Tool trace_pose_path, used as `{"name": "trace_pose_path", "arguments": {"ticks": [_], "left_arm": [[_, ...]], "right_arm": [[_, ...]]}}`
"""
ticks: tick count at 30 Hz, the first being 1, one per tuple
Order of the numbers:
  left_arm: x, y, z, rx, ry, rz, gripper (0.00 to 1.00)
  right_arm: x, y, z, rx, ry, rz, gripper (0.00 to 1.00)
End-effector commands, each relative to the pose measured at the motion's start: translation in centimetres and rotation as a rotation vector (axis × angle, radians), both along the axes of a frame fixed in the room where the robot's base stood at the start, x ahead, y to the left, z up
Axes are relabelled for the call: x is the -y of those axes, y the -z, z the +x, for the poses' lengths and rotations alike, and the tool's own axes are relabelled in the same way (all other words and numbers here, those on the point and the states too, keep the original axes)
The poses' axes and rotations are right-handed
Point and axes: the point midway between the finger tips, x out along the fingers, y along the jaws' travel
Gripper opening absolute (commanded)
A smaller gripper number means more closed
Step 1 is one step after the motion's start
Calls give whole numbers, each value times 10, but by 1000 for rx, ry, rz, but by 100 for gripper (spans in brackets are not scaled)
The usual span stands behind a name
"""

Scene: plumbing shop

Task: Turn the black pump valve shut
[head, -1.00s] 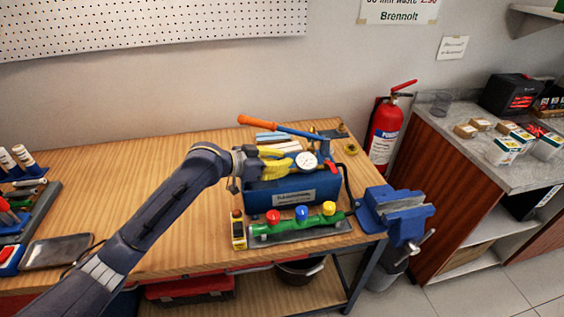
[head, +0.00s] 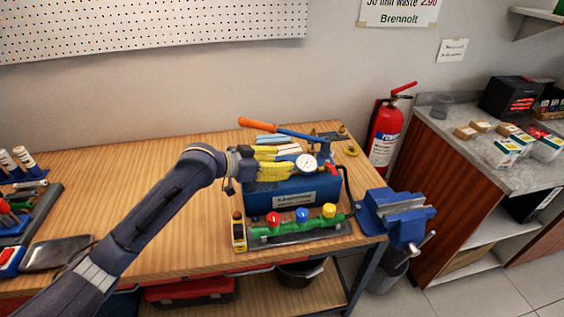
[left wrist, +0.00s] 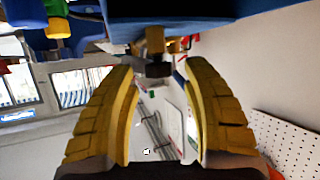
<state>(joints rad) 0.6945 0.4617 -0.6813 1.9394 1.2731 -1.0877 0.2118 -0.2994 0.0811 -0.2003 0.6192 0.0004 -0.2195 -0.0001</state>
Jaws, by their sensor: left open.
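The blue pump (head: 262,196) stands on the workbench, with a white dial gauge (head: 306,162) and an orange-handled lever (head: 262,125) above it. My left gripper (head: 290,162), with yellow fingers, is open over the pump's left and middle part, just left of the gauge. In the left wrist view, a black valve knob (left wrist: 158,70) on a brass stem (left wrist: 155,40) sticks out from the pump's blue body. It appears between the tips of my open left gripper (left wrist: 158,72), with a gap on each side. In the head view the knob is hidden by the gripper. My right gripper is not in view.
A green manifold (head: 290,226) with red, blue and yellow caps lies in front of the pump. A blue vise (head: 400,212) sits at the bench's right corner.

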Motion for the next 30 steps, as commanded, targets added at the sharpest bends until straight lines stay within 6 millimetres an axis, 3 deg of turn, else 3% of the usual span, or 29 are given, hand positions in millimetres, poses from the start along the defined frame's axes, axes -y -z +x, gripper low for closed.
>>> {"name": "trace_pose_path", "arguments": {"ticks": [15, 30], "left_arm": [[-62, -30, -39, 3, -1, 2, 48], [-82, -42, -53, 2, 0, -2, 48]], "right_arm": [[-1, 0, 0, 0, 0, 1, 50], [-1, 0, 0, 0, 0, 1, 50]]}}
